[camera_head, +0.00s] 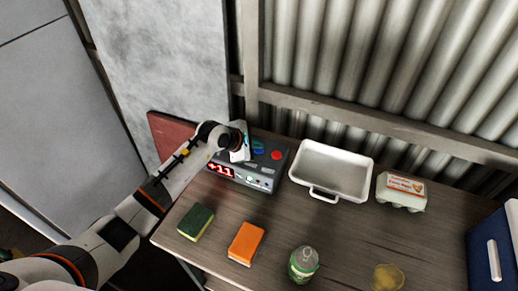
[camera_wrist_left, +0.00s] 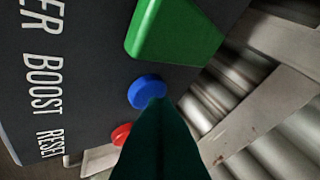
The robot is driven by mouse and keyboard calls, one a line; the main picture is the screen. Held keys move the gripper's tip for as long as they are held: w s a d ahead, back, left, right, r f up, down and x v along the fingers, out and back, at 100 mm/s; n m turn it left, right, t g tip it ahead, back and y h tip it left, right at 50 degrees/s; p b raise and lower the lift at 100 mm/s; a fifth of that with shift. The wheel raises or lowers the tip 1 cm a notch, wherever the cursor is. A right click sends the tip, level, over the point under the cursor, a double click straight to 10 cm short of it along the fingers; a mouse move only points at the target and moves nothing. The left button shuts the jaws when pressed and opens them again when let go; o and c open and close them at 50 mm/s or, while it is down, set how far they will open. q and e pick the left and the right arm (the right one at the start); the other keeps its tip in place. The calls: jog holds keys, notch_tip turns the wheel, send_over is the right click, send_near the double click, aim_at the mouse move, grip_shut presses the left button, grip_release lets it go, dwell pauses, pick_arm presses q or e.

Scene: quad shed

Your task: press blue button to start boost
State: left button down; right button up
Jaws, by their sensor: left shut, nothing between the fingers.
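A grey control box (camera_head: 263,175) with a red "+11" display stands at the back left of the table. Its blue button (camera_head: 258,150) shows beside a red button (camera_head: 277,155). In the left wrist view the round blue button (camera_wrist_left: 148,92) sits between a large green button (camera_wrist_left: 172,32) and the red one (camera_wrist_left: 121,134), near the word BOOST. My left gripper (camera_head: 246,154) is shut and empty over the box's top. Its dark fingertips (camera_wrist_left: 158,102) overlap the blue button's edge in the wrist view; whether they touch it I cannot tell. My right gripper is not in view.
A white tray (camera_head: 318,188) stands right of the box, with an egg carton (camera_head: 401,201) beyond it. A green sponge (camera_head: 195,222), an orange sponge (camera_head: 246,243) and a green can (camera_head: 303,264) stand in front. A corrugated wall (camera_head: 340,60) rises behind.

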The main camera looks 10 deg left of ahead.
aim_at(256, 152)
pick_arm(q)
jog(key=shift+f, duration=0.25)
jog(key=shift+r, duration=0.1)
dwell(0.3)
jog(key=shift+r+p, duration=0.35)
jog(key=shift+r, duration=0.45)
jog(key=shift+r+p, duration=1.6)
jog(key=shift+r, duration=0.95)
jog(key=shift+f, duration=0.1)
